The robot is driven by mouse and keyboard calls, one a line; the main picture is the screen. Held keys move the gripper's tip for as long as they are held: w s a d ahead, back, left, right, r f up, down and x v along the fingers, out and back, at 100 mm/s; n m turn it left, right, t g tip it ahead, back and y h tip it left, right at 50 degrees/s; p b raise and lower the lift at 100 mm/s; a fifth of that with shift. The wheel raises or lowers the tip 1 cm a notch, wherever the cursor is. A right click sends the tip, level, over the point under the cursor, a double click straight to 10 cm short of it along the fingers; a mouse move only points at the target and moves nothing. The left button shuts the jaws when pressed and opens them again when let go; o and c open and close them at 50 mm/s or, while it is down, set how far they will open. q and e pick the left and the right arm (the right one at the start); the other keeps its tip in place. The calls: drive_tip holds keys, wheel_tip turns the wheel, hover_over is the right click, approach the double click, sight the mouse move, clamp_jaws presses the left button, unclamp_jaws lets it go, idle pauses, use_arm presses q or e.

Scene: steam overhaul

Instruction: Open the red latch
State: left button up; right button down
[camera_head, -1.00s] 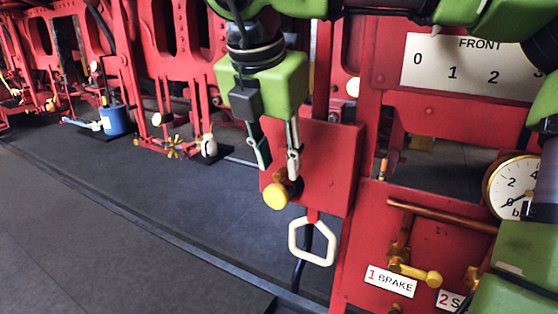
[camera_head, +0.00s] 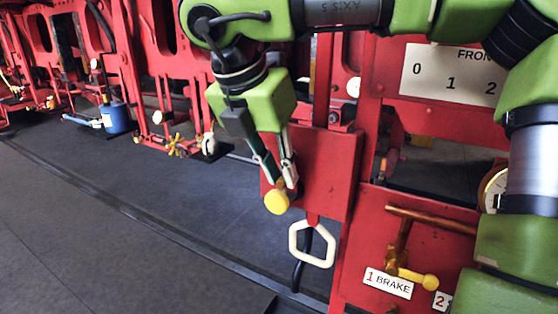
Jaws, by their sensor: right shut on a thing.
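A yellow round knob (camera_head: 277,201) sits at the left edge of a red plate (camera_head: 326,170), in the middle of the head view. The plate is upright. I cannot tell which part is the red latch itself; the knob may be its handle. My right gripper (camera_head: 281,186) points down at the knob, with its fingers closed on the knob's stem or just behind its yellow end. The fingers hide what they grip. My left gripper is not in view.
A white hexagonal ring handle (camera_head: 312,243) hangs just below the plate. To the right are a BRAKE label (camera_head: 389,283), a yellow lever (camera_head: 412,276), a copper pipe (camera_head: 433,219) and a partly covered gauge (camera_head: 493,189). The dark floor (camera_head: 130,230) at left is clear.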

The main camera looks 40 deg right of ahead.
drive_tip(key=shift+g+p, duration=0.4)
drive_tip(key=shift+p, duration=0.05)
drive_tip(key=c, duration=2)
unclamp_jaws()
drive_tip(key=shift+c, duration=0.2)
